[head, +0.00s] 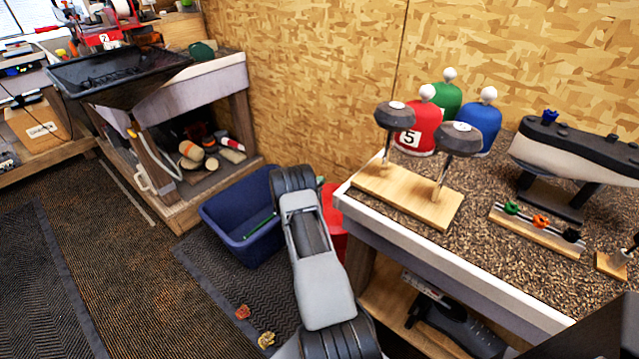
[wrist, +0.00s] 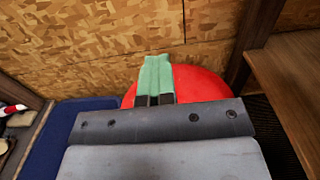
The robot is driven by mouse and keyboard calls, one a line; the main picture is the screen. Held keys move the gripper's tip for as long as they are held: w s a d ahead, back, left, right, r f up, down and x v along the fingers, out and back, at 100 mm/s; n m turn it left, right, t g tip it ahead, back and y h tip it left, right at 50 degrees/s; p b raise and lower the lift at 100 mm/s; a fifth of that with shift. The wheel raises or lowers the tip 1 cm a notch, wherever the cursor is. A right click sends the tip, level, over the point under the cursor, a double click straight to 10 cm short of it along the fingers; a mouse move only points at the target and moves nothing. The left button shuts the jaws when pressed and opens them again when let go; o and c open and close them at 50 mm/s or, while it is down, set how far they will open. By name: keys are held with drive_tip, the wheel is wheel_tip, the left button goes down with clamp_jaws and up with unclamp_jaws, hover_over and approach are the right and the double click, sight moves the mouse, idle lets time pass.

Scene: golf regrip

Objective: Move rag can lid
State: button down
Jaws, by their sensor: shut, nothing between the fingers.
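A red round thing, which looks like the rag can with its lid (wrist: 208,84), shows behind and below my gripper in the wrist view. In the head view only a strip of the red can (head: 333,215) shows between my arm and the bench. My gripper (wrist: 157,62) has pale green fingers, closed together with nothing between them, in front of the red surface. I cannot tell whether the fingertips touch it. In the head view my arm mostly hides the gripper and the lid.
A blue bin (head: 215,213) stands left of the red can; its edge also shows in the wrist view (wrist: 68,125). The workbench (head: 375,222) is close on the right, carrying golf headcovers. The chipboard wall (head: 300,80) is behind. Dark floor lies open at left.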

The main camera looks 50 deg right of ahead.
drive_tip(key=c, duration=1.8)
unclamp_jaws()
drive_tip(key=shift+c, duration=0.2)
drive_tip(key=o, duration=1.8)
drive_tip(key=shift+o, duration=0.2)
drive_tip(key=s+a, duration=0.1)
drive_tip(key=a, duration=1.2)
drive_tip(key=shift+a, duration=0.4)
drive_tip(key=shift+c, duration=0.2)
